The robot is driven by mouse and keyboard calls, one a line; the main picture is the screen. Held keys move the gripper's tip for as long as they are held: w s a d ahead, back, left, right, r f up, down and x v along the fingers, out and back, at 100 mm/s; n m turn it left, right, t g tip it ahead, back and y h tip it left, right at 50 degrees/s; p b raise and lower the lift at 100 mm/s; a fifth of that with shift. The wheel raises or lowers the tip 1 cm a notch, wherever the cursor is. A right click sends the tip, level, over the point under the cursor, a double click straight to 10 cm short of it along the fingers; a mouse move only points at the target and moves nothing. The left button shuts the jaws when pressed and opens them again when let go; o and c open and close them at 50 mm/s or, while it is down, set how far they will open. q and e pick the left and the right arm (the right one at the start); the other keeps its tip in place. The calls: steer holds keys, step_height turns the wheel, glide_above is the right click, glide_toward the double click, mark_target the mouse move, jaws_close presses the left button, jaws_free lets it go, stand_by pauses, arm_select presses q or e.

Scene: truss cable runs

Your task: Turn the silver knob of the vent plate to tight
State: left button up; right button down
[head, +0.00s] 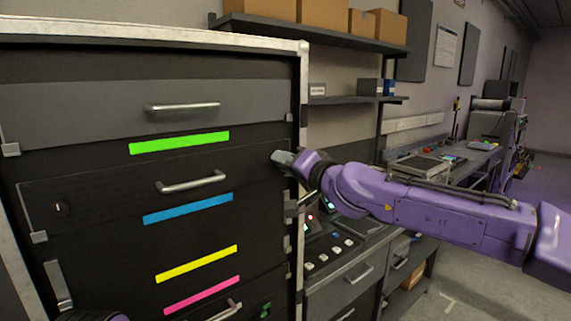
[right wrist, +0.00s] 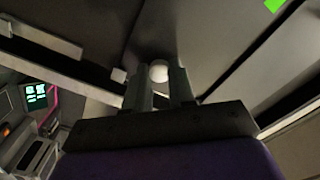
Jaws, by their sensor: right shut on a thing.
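The silver knob (right wrist: 158,71) shows in the right wrist view as a small pale round thing on a dark panel, between my right fingertips. My right gripper (head: 281,157) reaches the right edge of the dark rack front from the right and is shut on the knob. Its two fingers also show in the right wrist view (right wrist: 160,84), one on each side of the knob. The dark panel (head: 110,192) at this height appears to be the vent plate. The knob's turn position cannot be read. My left gripper is not in view.
The rack's silver frame edge (head: 304,80) stands close to the right gripper. A grey drawer (head: 70,112) with a handle and green strip is above; blue, yellow and pink strips are below. A workbench (head: 425,165) and shelves are behind my right arm.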

steer(key=m, duration=0.4)
steer(key=shift+m, duration=0.3)
stand_by(0.3)
steer(key=c, duration=0.9)
jaws_free()
steer(key=shift+c, duration=0.2)
steer(key=b+v, duration=0.2)
steer(key=v, duration=0.8)
steer(key=shift+s+d, duration=0.2)
